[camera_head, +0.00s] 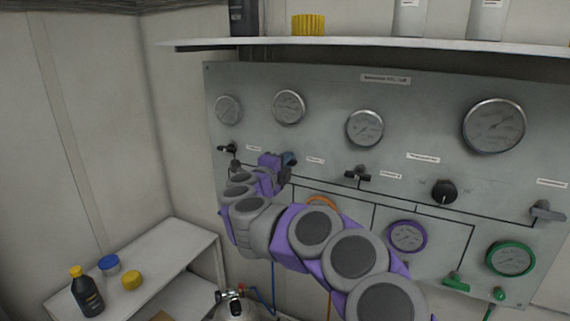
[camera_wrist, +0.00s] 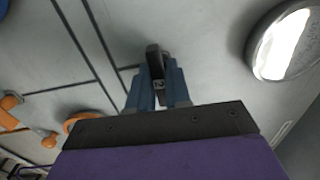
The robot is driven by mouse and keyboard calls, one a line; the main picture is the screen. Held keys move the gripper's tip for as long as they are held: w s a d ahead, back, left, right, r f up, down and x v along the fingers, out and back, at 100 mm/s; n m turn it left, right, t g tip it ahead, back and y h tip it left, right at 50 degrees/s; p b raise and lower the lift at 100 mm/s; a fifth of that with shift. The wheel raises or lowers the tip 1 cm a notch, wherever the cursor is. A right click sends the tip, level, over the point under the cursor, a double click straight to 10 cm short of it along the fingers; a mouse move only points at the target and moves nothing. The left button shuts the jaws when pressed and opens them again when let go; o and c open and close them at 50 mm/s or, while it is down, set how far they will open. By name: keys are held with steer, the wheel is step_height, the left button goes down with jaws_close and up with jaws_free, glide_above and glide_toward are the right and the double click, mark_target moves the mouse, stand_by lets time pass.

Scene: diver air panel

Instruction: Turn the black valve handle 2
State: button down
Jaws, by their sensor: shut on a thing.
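The black valve handle 2 (camera_wrist: 153,58) shows in the wrist view, between the two blue fingers of my gripper (camera_wrist: 158,84). The fingers are shut on it from both sides, and its upper end sticks out past them. In the head view my gripper (camera_head: 287,160) is at the grey panel, below the second gauge from the left. There my gripper and arm hide most or all of this handle, so I cannot tell its angle from that view.
The panel (camera_head: 330,90) also carries a black handle (camera_head: 357,176) right of my gripper, another at the left (camera_head: 228,148), a black knob (camera_head: 444,191) and several gauges. A shelf (camera_head: 380,45) runs above.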

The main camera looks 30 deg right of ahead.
steer(key=shift+f, duration=0.35)
steer(key=c, duration=1.4)
jaws_free()
steer(key=shift+o, duration=1.3)
steer(key=shift+r, duration=0.2)
steer(key=shift+s, duration=0.1)
steer(key=p+v, duration=0.2)
steer(key=v, duration=1.5)
steer(key=shift+a, duration=0.2)
